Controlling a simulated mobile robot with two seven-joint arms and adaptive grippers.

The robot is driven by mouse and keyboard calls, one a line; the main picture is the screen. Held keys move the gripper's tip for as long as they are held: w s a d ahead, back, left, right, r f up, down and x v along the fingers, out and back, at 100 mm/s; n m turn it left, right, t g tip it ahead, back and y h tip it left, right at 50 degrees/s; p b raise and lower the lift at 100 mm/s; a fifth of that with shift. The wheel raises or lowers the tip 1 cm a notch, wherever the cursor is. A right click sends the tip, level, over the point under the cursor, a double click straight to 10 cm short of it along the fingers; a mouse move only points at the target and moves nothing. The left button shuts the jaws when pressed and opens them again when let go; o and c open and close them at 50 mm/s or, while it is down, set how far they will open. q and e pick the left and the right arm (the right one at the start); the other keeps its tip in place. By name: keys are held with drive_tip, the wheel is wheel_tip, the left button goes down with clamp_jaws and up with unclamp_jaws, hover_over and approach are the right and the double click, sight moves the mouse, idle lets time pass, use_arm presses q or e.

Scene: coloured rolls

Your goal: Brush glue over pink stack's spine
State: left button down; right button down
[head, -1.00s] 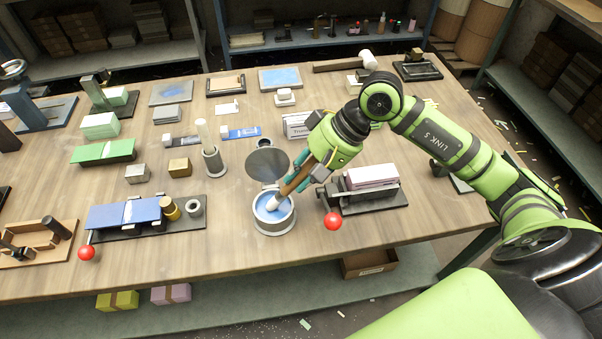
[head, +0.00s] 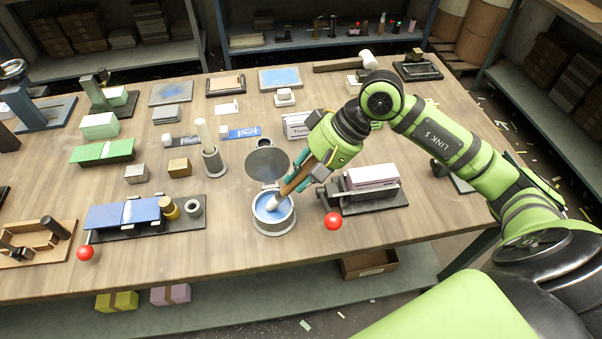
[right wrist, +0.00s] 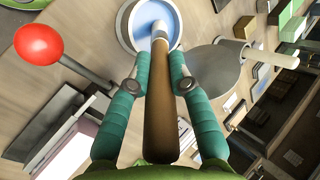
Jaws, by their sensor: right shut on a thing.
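My right gripper (head: 308,172) is shut on a brush with a brown handle (head: 293,184). The brush is tilted, its pale head down inside a round grey pot (head: 274,226) of blue glue. In the right wrist view the brush handle (right wrist: 161,110) runs between the teal fingers (right wrist: 157,88) to the blue glue (right wrist: 150,14). The pink stack (head: 371,175) lies in a dark clamp (head: 372,201) with a red ball lever (head: 333,221), just right of the pot. Its paper edge also shows in the right wrist view (right wrist: 70,150). My left gripper is out of view.
The pot's round lid (head: 267,163) stands open behind it. A pale upright cylinder in a grey holder (head: 213,163) stands to the left. A clamp with a blue stack (head: 125,213) lies farther left. Bare table lies in front of the pot.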

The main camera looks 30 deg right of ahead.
drive_tip(key=shift+s+f+b, duration=0.1)
drive_tip(key=shift+f+b, duration=0.1)
drive_tip(key=shift+b, duration=0.25)
idle(1.1)
idle(0.5)
drive_tip(key=shift+r+p, duration=0.3)
drive_tip(key=shift+r, duration=0.55)
drive_tip(key=shift+r+p, duration=0.85)
drive_tip(key=shift+r, duration=1.95)
